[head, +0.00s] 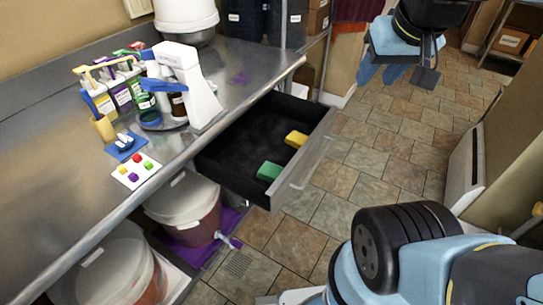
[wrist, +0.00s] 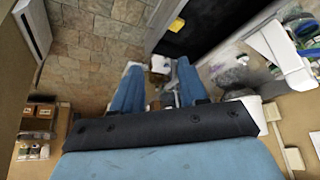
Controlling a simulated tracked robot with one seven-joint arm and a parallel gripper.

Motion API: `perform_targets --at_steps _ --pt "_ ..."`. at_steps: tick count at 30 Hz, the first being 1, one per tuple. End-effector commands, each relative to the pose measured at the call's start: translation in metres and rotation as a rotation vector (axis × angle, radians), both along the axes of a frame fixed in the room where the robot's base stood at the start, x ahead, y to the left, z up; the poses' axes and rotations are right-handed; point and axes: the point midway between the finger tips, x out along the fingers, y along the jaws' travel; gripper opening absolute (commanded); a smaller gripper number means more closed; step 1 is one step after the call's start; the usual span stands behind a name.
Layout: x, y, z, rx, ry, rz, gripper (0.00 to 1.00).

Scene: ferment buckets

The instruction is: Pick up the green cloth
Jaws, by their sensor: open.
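The green cloth (head: 270,171) is a small folded block in the open dark drawer (head: 233,146), near its front wall, in the head view. A yellow cloth (head: 296,139) lies in the same drawer, farther back and to the right. My gripper (head: 397,74) is in the upper right of the head view, above the tiled floor and well away from the drawer. In the wrist view its two blue fingers (wrist: 159,78) are spread apart with nothing held between them. The yellow cloth shows at the top of the wrist view (wrist: 177,25); I cannot make out the green cloth there.
The steel counter (head: 75,195) holds a white device (head: 190,85), several bottles and a card with colored pieces (head: 133,171). Lidded buckets (head: 183,205) stand beneath it. The drawer juts over the tiled floor (head: 370,170), which is clear between drawer and gripper.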

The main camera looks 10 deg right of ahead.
Motion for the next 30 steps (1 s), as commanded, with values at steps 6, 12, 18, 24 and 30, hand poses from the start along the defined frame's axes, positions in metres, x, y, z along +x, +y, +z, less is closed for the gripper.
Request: perform_targets --at_steps 6,12,18,24,30 --pt "0.000 0.000 0.000 0.000 0.000 0.000 0.46" --pt "0.012 0.004 -0.004 -0.016 0.027 0.031 0.66" --pt "0.047 0.023 -0.022 -0.065 0.106 0.133 0.85" --pt "0.086 0.043 -0.050 -0.119 0.193 0.257 0.98" --pt "0.119 0.067 -0.085 -0.170 0.277 0.388 0.98"
